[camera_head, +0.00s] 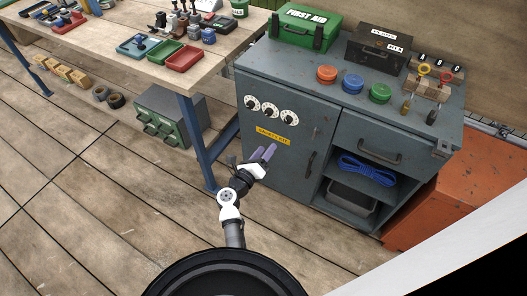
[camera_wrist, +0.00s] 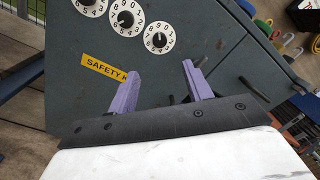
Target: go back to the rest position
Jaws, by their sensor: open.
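My gripper (camera_head: 264,153) is in front of the grey cabinet (camera_head: 285,160), near its closed left door with three white dials and a yellow label. In the wrist view my gripper (camera_wrist: 161,90) shows two purple fingers spread apart, with nothing between them. The cabinet door (camera_wrist: 75,45) fills much of the wrist view behind the fingers. I cannot tell the exact gap between fingertips and door.
On the cabinet stand a green first aid box (camera_head: 305,27), a dark box (camera_head: 377,47), coloured round lids (camera_head: 353,83) and padlocks. A wooden workbench (camera_head: 118,75) stands left. A blue rope (camera_head: 368,168) lies on an open shelf. Floor (camera_head: 100,220) at left is clear.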

